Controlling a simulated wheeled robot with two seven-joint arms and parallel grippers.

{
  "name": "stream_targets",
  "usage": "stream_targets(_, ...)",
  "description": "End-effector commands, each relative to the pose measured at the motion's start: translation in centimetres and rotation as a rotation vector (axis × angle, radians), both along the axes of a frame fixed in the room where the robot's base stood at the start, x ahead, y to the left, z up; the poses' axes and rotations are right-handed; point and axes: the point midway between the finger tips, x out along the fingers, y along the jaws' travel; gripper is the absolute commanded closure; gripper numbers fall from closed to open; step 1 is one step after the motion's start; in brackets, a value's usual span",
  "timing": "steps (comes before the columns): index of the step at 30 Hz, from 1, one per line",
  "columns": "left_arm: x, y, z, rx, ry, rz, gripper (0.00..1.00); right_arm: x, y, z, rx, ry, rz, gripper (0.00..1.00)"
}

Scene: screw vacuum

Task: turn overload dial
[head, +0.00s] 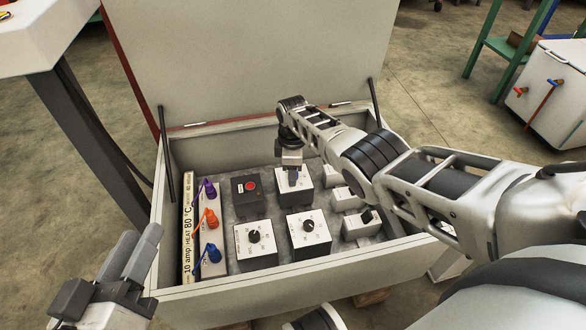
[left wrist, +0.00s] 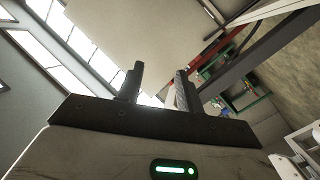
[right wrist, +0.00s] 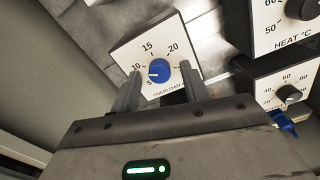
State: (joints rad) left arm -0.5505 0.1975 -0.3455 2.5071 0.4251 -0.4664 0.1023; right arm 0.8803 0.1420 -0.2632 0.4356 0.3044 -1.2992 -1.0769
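The overload dial (right wrist: 159,71) is a blue knob on a white scale face in the right wrist view. Its white mark points toward the low numbers, between 5 and 10. In the head view its box (head: 299,198) is in the back row of the open case, and my gripper hides the knob. My right gripper (right wrist: 161,84) is open, with its fingers apart near the dial's lower edge; contact cannot be told. It points down over the box in the head view (head: 292,168). My left gripper (left wrist: 158,88) is open and empty, left of the case in the head view (head: 137,252).
The case (head: 310,287) has a raised lid (head: 250,60). Inside are other dial boxes (head: 255,243), a box with a red button (head: 248,195), and purple, orange and blue plugs (head: 209,218) at left. A table (head: 50,35) stands at upper left.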

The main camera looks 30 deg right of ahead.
Motion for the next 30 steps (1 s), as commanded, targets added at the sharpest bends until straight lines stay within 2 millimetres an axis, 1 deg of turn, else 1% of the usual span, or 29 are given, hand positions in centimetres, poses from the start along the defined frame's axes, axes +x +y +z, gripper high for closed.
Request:
stream_targets(3,0.0,0.0,0.3,0.004,-0.002,0.001,0.64,0.0,0.0,0.3,-0.001,0.000,0.000,0.55)
stream_targets(6,0.1,0.1,1.0,0.030,-0.008,0.006,0.64,0.0,-0.1,1.4,0.000,-0.001,-0.001,0.55)
stream_targets(8,0.1,0.2,0.2,0.080,0.011,0.008,0.64,0.0,-0.1,2.5,0.000,-0.001,-0.001,0.55)
stream_targets(9,0.0,0.4,-0.1,0.116,0.024,0.010,0.64,0.0,-0.1,3.4,-0.001,0.000,-0.001,0.55)
stream_targets(16,-0.4,1.6,-1.0,0.326,0.055,0.025,0.64,0.0,-0.1,9.2,-0.001,-0.002,0.000,0.55)
stream_targets(21,-0.3,2.2,-2.4,0.408,0.122,0.022,0.64,0.0,-0.1,12.7,-0.001,-0.002,0.000,0.55)
stream_targets(25,-0.3,2.6,-3.4,0.433,0.178,0.017,0.64,0.0,-0.1,14.6,-0.001,0.000,-0.001,0.55)
stream_targets(30,-0.4,2.8,-4.2,0.448,0.213,0.013,0.64,0.0,0.0,15.8,-0.001,0.000,0.000,0.55)
